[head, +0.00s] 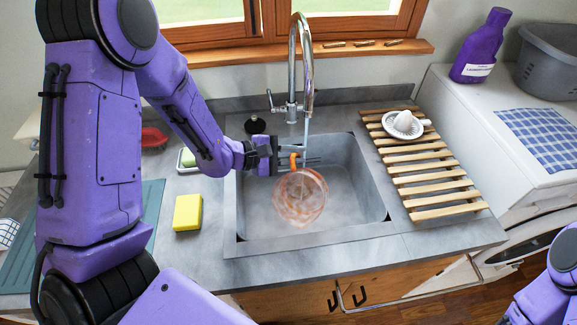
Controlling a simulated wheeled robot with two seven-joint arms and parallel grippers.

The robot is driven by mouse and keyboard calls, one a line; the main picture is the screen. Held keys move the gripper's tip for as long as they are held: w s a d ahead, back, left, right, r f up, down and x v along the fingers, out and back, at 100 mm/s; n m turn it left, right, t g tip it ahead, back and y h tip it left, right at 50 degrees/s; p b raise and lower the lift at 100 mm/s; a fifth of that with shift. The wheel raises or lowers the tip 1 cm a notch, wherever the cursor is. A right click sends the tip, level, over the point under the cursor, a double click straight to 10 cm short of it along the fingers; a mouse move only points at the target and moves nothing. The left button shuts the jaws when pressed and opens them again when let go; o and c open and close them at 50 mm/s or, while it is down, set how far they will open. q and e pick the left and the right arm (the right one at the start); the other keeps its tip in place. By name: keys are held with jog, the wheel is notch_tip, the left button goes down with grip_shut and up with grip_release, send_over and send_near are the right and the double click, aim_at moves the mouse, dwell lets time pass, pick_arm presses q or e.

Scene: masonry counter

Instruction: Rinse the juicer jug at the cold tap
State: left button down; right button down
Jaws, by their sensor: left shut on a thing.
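The juicer jug (300,200), clear with orange-red tints, hangs in the grey sink (358,190). My left gripper (284,158) is shut on it at its orange handle, near the back of the basin. The chrome tap (307,70) arches above, and a thin stream of water falls from its spout towards the jug's back edge. I cannot tell whether the water enters the jug. The tap's lever (273,101) is on the left of its base. Part of my right arm shows at the lower right corner; its gripper is out of view.
A slatted wooden rack (430,180) with a white citrus reamer (403,124) lies right of the sink. A yellow sponge (188,212) and a soap dish (186,159) are on the left. A purple detergent bottle (481,45) and grey tub (550,62) stand on the white washer.

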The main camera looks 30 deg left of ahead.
pick_arm(q)
jog(key=w+f, duration=0.1)
jog(key=w, duration=0.5)
jog(key=shift+w+a, duration=0.2)
jog(key=shift+f, duration=0.1)
dwell(0.3)
jog(key=shift+d+p, duration=0.6)
jog(key=shift+p, duration=0.05)
